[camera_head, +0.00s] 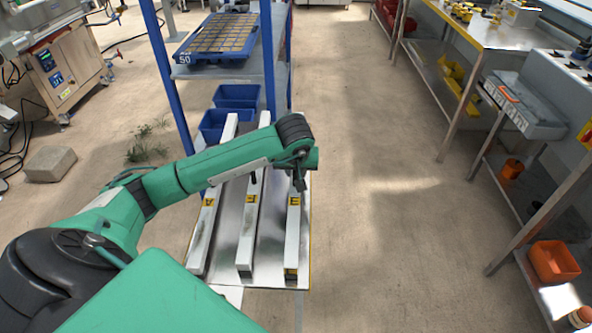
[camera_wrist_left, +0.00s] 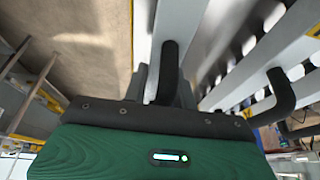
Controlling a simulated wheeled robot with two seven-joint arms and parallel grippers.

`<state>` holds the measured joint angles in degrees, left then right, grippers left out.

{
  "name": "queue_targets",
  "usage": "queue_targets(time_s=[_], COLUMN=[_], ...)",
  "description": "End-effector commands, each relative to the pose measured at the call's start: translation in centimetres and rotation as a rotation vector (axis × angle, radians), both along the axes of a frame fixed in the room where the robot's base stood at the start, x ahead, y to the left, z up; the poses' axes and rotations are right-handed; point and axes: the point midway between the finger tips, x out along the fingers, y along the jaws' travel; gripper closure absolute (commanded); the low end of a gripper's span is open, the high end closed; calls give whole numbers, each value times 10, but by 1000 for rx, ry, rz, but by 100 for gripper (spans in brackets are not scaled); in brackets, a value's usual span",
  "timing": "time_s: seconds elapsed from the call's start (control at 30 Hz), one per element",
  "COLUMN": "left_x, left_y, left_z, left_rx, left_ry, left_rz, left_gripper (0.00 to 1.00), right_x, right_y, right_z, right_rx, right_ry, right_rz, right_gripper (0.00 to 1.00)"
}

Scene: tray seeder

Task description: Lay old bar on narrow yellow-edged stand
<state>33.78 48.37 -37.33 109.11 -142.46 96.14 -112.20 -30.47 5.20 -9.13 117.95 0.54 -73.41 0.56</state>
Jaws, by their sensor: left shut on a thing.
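Three long pale bars with yellow letter labels lie side by side over a narrow steel stand with a yellow edge (camera_head: 270,245): a left bar (camera_head: 205,238), a middle bar (camera_head: 247,225) and a right bar (camera_head: 292,238). My left gripper (camera_head: 299,183) is over the right bar, shut on its dark handle. In the left wrist view, the handle (camera_wrist_left: 170,62) rises at the jaws (camera_wrist_left: 165,88), and another bar's dark handle (camera_wrist_left: 280,95) stands to the right. I cannot tell whether the right bar touches the stand. My right gripper is out of view.
Behind the bars, a blue frame (camera_head: 268,60) carries a blue tray (camera_head: 180,58), with blue bins (camera_head: 237,96) below. A steel bench (camera_head: 480,35) and shelves with orange bins (camera_head: 553,261) line the right. Open floor (camera_head: 385,200) lies between.

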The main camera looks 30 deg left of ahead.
Motion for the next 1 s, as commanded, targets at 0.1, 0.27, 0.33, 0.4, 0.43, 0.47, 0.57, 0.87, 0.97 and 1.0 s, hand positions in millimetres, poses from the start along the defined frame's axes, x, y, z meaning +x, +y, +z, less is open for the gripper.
queue_targets(time_s=[0.1, 0.27, 0.33, 0.4, 0.43, 0.47, 0.57, 0.87, 0.97, 1.0], left_x=[1, 1, 0, 0, 0, 0, 0, -8, -16, -19], left_y=[0, 0, 0, 0, 0, 0, 0, -5, -10, -12], left_z=[-1, -1, -1, -2, -2, -2, -3, 26, 49, 58], left_rx=[0, 0, 0, 0, 0, 1, 0, 2, 1, 1], left_ry=[-3, -2, -2, -1, -1, -1, 1, -5, -6, -6], left_rz=[1, 1, 1, 0, 0, 0, 0, -3, -2, -2], left_gripper=[96, 51, 47, 47, 47, 47, 47, 47, 47, 47], right_x=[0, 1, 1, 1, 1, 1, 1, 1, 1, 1], right_y=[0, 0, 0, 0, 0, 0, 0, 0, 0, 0], right_z=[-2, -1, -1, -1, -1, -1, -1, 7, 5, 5], right_rx=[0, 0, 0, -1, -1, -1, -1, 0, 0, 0], right_ry=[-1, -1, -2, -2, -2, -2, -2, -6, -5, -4], right_rz=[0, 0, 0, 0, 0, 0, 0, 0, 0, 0], right_gripper=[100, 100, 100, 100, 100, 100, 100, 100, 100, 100])
